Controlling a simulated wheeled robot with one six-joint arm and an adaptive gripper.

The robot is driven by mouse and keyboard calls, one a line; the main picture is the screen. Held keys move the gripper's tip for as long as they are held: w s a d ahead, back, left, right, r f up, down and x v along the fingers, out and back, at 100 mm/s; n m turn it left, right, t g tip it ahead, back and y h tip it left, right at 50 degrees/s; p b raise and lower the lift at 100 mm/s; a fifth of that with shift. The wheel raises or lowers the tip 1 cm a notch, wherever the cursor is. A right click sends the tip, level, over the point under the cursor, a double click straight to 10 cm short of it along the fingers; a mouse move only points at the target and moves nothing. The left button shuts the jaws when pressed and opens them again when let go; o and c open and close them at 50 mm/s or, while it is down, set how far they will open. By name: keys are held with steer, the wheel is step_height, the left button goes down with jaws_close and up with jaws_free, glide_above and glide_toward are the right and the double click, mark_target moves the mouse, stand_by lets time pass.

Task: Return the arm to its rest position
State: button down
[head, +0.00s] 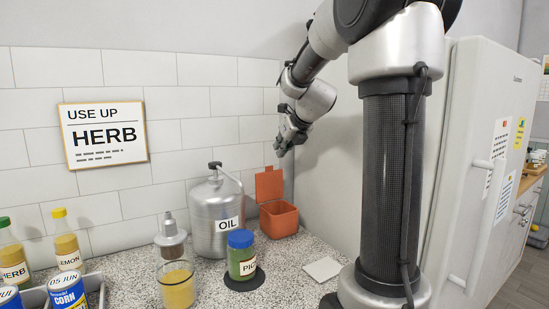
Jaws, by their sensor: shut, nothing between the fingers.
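My gripper (281,152) is at the end of my bent arm, in the upper middle of the head view. It points down and is shut, with nothing held. It hangs in the air above an orange open-lidded box (279,220) and looks clear of it. My column stands to the right of it.
The speckled counter (215,287) holds a silver OIL can (214,207), a blue-lidded green jar (242,262) on a dark disc, a yellow-filled glass (177,287), bottles and tins at left. A pale square (323,269) lies near my column. A white fridge (478,150) stands right.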

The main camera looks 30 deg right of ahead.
steer(key=s+a+f+n+g, duration=0.1)
steer(key=s+a+f+n, duration=0.1)
steer(key=s+n, duration=0.9)
steer(key=s+a+f+n+g, duration=0.2)
steer(key=s+a+f+n, duration=0.1)
steer(key=s+n, duration=0.8)
steer(key=s+a+f+n+g, duration=0.2)
steer(key=s+a+n, duration=0.3)
steer(key=s+n, duration=0.5)
steer(key=f+n, duration=0.1)
steer(key=n, duration=0.2)
steer(key=shift+s+f+n, duration=0.15)
steer(key=shift+s+n, duration=0.15)
steer(key=shift+s, duration=0.1)
